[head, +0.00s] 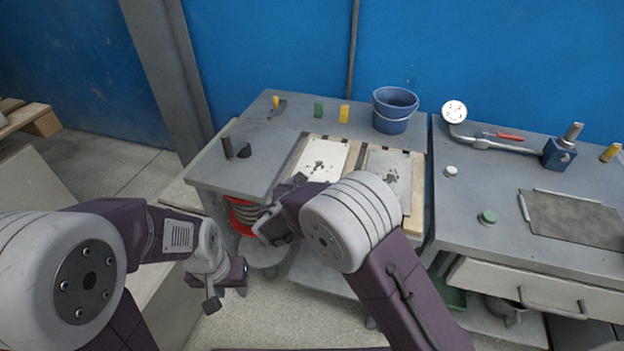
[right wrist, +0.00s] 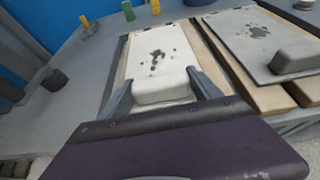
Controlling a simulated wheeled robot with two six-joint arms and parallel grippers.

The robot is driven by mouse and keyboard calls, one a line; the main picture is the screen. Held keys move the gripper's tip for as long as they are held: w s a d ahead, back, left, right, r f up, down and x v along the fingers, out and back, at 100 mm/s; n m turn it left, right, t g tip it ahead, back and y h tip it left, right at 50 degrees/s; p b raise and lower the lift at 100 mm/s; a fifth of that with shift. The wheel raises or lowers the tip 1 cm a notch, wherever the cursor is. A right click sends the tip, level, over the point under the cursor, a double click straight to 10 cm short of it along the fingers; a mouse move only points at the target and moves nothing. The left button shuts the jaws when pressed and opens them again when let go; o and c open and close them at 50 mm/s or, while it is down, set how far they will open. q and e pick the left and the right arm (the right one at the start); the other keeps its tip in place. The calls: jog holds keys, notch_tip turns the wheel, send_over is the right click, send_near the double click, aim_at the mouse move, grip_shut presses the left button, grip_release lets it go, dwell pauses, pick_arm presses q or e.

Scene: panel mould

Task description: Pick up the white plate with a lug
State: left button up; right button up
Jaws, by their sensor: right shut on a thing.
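The white plate (head: 322,156), speckled with dark spots, lies on a wooden board on the grey bench in the head view. In the right wrist view the plate (right wrist: 157,48) stretches away from me, with its pale block-shaped lug (right wrist: 163,88) at the near end. My right gripper (right wrist: 163,82) is shut on the lug, one finger on each side. In the head view my right gripper (head: 296,183) is at the plate's near edge, partly hidden by my arm. My left gripper (head: 228,288) hangs low, away from the plate; its jaw opening is unclear.
A grey plate (head: 388,170) lies on the board just right of the white one; its dark lug (right wrist: 298,60) shows in the right wrist view. A blue bucket (head: 395,110), a green block (head: 319,109) and a yellow block (head: 344,113) stand behind. A dark upright peg (head: 227,148) is at left.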

notch_tip(320, 180, up, 4)
jog(key=shift+r+p, duration=0.25)
jog(key=shift+p, duration=0.3)
jog(key=d+r, duration=0.6)
jog(key=d, duration=0.5)
jog(key=shift+s+d+r, duration=0.25)
jog(key=shift+d+r, duration=0.05)
jog(key=shift+d, duration=0.1)
